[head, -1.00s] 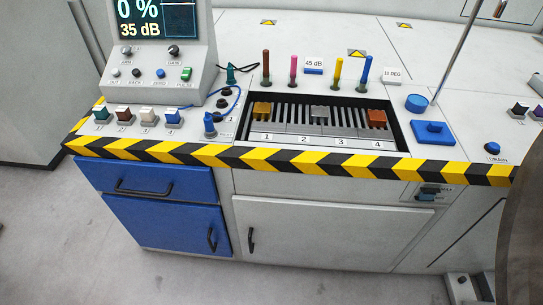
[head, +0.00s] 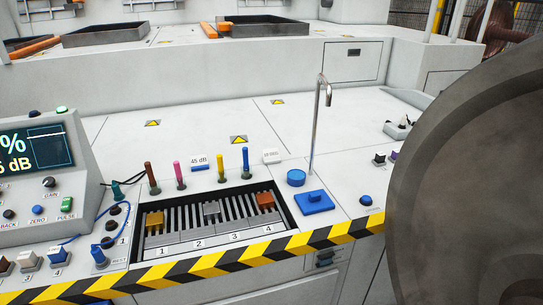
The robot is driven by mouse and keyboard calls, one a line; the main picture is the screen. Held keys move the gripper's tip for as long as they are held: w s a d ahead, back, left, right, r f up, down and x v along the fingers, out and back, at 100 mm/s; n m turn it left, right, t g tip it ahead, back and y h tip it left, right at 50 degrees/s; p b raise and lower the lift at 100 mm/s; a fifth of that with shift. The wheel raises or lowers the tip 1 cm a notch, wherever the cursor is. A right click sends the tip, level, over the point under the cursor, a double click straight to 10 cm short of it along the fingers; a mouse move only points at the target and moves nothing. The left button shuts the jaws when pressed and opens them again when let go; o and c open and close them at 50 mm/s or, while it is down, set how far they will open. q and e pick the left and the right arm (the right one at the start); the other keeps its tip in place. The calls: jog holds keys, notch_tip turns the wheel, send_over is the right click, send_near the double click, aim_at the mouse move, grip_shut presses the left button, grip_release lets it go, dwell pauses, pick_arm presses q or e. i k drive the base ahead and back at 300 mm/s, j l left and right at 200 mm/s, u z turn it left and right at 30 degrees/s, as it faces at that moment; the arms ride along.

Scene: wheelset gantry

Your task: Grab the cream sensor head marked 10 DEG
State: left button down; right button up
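A small pale cream-white block or plate (head: 271,157) stands on the grey bench top behind the slotted tray, right of the blue rod. Its small lettering looks like 10 DEG. Nothing touches it. A similar pale piece marked 45 dB (head: 199,161) stands further left between the pink and yellow rods. Neither of my grippers is in view.
The slotted tray (head: 134,235) holds gold, grey and copper blocks. Several coloured rods stand behind it. A blue pad (head: 314,202), blue round cap (head: 296,178) and upright bent metal pipe (head: 316,125) are to the right. A big dark wheel (head: 470,190) blocks the right side.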

aim_at(28, 260)
jog(key=k, duration=0.15)
jog(key=k+u, duration=0.25)
jog(key=u, duration=0.15)
jog(key=k+j+u, duration=0.15)
jog(key=u, duration=0.25)
jog(key=i+j+u, duration=0.25)
jog(key=i+u, duration=0.15)
jog(key=i, duration=0.15)
jog(key=i+j+u, duration=0.1)
jog(key=i+u, duration=0.25)
jog(key=i, duration=0.5)
